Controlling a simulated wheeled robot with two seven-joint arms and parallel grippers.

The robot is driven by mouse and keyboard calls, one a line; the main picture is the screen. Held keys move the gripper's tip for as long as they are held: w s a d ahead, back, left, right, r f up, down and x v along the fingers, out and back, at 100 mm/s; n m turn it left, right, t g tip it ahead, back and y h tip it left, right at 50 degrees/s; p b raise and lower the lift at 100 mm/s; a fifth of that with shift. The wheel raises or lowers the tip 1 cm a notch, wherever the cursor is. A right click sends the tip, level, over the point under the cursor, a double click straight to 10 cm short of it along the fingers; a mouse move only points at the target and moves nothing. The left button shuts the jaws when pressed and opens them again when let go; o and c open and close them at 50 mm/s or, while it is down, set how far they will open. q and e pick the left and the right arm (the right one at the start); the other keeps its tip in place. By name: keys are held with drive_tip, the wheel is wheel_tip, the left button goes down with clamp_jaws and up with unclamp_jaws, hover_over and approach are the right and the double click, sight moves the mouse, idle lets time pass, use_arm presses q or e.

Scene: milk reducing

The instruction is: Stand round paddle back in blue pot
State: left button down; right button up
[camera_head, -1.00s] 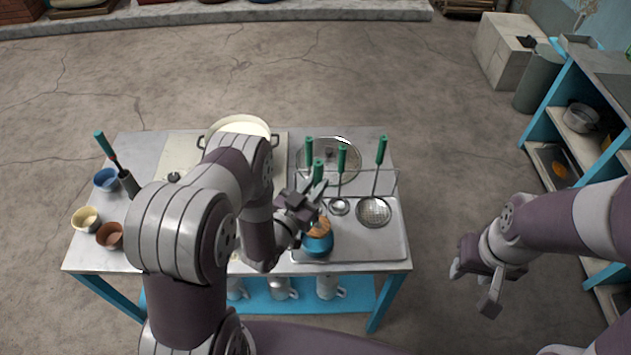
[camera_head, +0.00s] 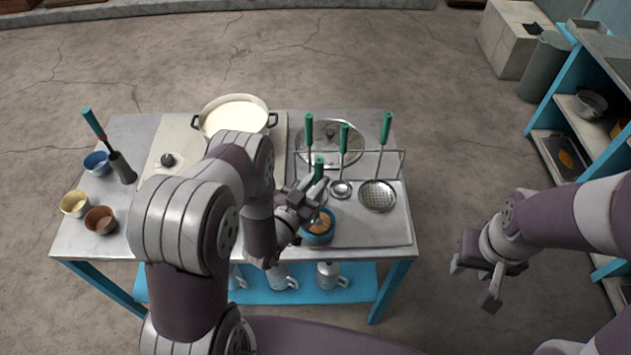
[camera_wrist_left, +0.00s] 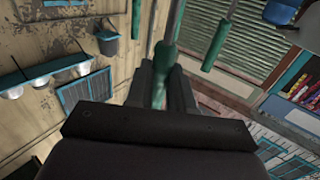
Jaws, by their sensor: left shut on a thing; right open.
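The small blue pot (camera_head: 316,239) stands at the front left of the metal tray on the table. The round paddle's brown head (camera_head: 320,223) shows at the pot's mouth and appears to be inside the rim. Its green handle (camera_head: 319,167) rises above my left gripper (camera_head: 312,197), which is shut on the paddle. In the left wrist view the green handle (camera_wrist_left: 160,62) runs between the fingers. Whether the paddle touches the pot's bottom is hidden. My right gripper (camera_head: 482,281) is open and empty, off the table's right side.
A rack (camera_head: 398,165) holds a ladle (camera_head: 341,188), a skimmer (camera_head: 378,196) and another green-handled tool. A lid (camera_head: 350,133) lies behind. A large milk pot (camera_head: 203,119) stands at the back. Small bowls (camera_head: 75,204) sit at left. Shelves (camera_head: 550,140) stand at far right.

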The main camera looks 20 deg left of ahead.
use_arm(q)
drive_tip(key=c, duration=0.9)
unclamp_jaws()
drive_tip(key=p+v, duration=0.1)
drive_tip(key=v, duration=1.1)
drive_tip(key=shift+s, duration=0.25)
drive_tip(key=shift+a, duration=0.1)
drive_tip(key=shift+a, duration=0.1)
drive_tip(key=v, duration=0.9)
